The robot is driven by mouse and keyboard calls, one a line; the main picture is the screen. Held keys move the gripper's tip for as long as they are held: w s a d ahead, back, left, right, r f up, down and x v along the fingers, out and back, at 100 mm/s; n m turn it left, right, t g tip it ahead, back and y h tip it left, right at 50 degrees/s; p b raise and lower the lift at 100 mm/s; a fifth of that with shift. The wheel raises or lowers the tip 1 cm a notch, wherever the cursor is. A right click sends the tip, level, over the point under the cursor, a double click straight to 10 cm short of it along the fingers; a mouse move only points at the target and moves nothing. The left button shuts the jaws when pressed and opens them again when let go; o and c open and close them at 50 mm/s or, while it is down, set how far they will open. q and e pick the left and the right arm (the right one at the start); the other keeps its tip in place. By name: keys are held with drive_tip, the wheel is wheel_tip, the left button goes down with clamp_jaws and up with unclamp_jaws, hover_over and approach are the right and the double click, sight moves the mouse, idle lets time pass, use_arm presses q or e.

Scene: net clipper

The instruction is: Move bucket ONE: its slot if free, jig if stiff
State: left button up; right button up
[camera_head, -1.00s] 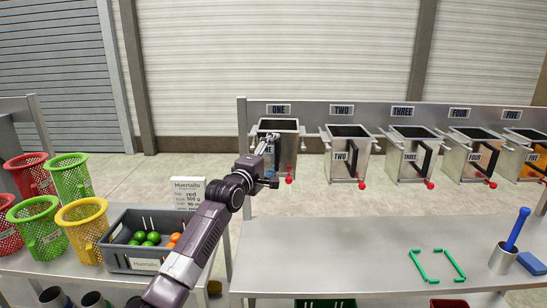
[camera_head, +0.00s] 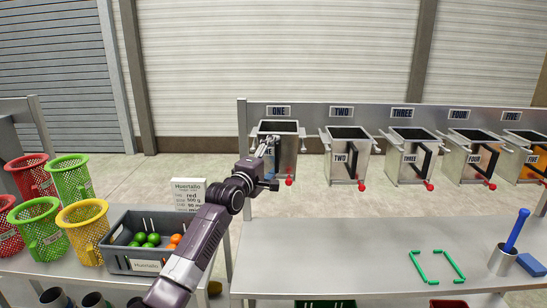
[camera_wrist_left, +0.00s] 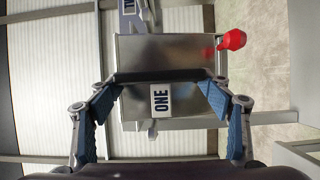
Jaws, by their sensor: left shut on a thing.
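Bucket ONE (camera_head: 290,150) is a metal bucket at the left end of the row, under the ONE sign (camera_head: 278,110) on the back rail. It looks upright and has a red knob (camera_head: 289,182) at its lower front; its ONE label also shows in the left wrist view (camera_wrist_left: 160,101). My left gripper (camera_head: 268,144) is at the bucket's front, shut on its dark handle (camera_wrist_left: 160,76), which spans between the fingertips in the left wrist view. The fingers partly hide the bucket's front in the head view. My right gripper is not in view.
Bucket TWO (camera_head: 345,148) hangs to the right, with several more beyond. The grey bench (camera_head: 330,250) in front is largely clear. It bears green corner marks (camera_head: 420,265), a cup (camera_head: 502,262) with a blue-handled tool and a blue block (camera_head: 531,264). A fruit crate (camera_head: 122,258) and baskets stand left.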

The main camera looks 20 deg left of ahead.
use_arm(q)
drive_tip(key=shift+f+b, duration=0.4)
drive_tip(key=shift+f, duration=0.3)
idle(0.5)
